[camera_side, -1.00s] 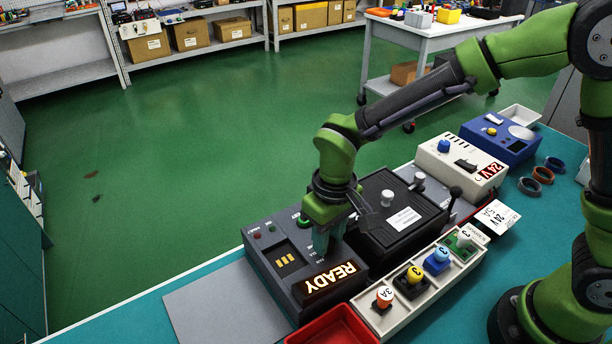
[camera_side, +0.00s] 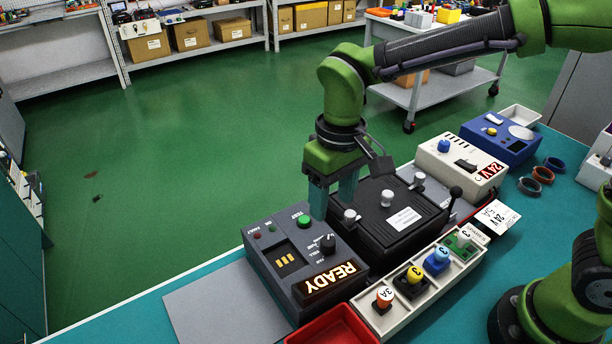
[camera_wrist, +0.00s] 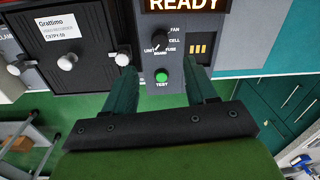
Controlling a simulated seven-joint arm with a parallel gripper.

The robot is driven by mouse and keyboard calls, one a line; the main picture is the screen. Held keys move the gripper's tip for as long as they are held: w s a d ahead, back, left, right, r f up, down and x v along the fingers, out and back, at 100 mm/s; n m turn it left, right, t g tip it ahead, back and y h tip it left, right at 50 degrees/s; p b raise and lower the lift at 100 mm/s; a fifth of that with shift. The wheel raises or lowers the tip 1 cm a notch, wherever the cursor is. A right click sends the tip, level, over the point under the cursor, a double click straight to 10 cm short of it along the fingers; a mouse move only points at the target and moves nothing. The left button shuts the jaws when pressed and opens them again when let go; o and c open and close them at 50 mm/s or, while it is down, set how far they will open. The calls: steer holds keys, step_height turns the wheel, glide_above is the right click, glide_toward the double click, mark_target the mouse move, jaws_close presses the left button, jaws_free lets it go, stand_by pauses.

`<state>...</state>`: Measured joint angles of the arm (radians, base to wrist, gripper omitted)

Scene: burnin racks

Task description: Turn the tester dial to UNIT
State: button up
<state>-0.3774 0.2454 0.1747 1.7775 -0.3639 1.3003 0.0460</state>
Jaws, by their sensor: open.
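The grey tester (camera_side: 283,256) stands on the bench with a lit READY display (camera_side: 330,280). Its black dial (camera_side: 327,243) is uncovered; in the wrist view the dial (camera_wrist: 161,46) has FAN, CELL, FUSE, BOARD and UNIT around it. A pale pointer mark seems to face the lower left, near UNIT and BOARD; it is too small to be sure. The green TEST button (camera_side: 305,221) is beside the dial. My gripper (camera_side: 333,207) is open and empty above the tester's back edge, apart from the dial. In the wrist view its fingers (camera_wrist: 158,78) are spread either side of the TEST button.
A black box with silver knobs (camera_side: 372,228) stands close right of the tester. A white tray (camera_side: 396,318) with several numbered knobbed pieces and a red bin (camera_side: 334,328) lie in front. A grey mat (camera_side: 212,303) at left is bare.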

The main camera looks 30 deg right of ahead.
step_height(320, 180, up, 7)
steer(key=shift+d+r, duration=0.15)
steer(key=shift+d, duration=0.05)
steer(key=shift+w, duration=0.1)
steer(key=s+d+m+t, duration=0.2)
steer(key=s+d, duration=0.3)
steer(key=d, duration=0.3)
steer(key=s+d+m+t+y, duration=0.1)
steer(key=s+d+m+t, duration=0.2)
steer(key=d, duration=0.6)
steer(key=shift+s+m+t, duration=0.3)
steer(key=shift+s+t, duration=0.8)
steer(key=shift+s, duration=0.1)
